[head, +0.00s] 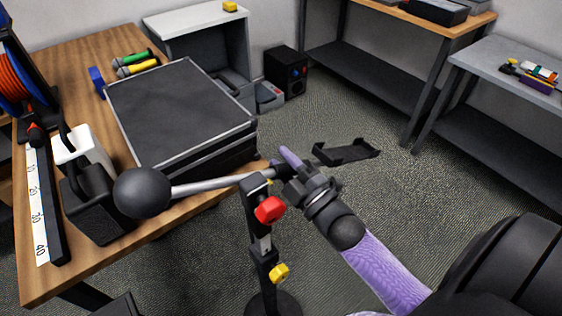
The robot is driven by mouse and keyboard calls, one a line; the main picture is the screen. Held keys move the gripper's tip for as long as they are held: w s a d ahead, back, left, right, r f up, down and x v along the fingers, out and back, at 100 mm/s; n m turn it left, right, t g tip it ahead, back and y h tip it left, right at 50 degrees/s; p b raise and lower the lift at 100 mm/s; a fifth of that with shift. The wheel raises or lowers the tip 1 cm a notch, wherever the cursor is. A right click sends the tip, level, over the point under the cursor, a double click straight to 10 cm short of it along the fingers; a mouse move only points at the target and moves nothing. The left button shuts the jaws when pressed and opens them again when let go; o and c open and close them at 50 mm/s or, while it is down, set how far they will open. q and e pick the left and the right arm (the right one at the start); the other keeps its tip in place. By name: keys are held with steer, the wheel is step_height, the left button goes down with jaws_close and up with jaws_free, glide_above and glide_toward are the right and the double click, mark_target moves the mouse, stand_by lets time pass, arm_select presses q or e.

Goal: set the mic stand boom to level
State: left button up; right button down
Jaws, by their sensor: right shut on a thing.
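The mic stand (259,239) is a black upright post on a round base, with a red knob (269,209) near its top and a yellow knob (279,272) lower down. Its grey boom (215,185) crosses the post top, with a large black ball (142,192) at its left end. The boom slants slightly up toward the right in the picture. My right gripper (284,163) is shut on the boom's right end, just right of the post. The fingers partly hide that end. My left gripper is not in view.
The wooden table (180,235) at left holds a flat black case (180,110), a black-and-white device (98,205), a ruler strip (38,205) and an orange cable reel (20,80). A black bracket (345,153) lies on the carpet. Benches stand at the back right.

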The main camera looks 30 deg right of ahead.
steer(key=shift+d+r+n+g+y+p, duration=0.25)
steer(key=shift+r+n+y+p, duration=0.2)
steer(key=shift+r+n+p, duration=0.9)
steer(key=shift+d+r+n+g+y+p, duration=0.2)
steer(key=shift+r+n+y+p, duration=0.45)
steer(key=shift+n, duration=1.2)
steer(key=shift+r, duration=0.25)
steer(key=shift+c, duration=1.8)
jaws_free()
steer(key=v, duration=1)
steer(key=shift+a+f, duration=0.1)
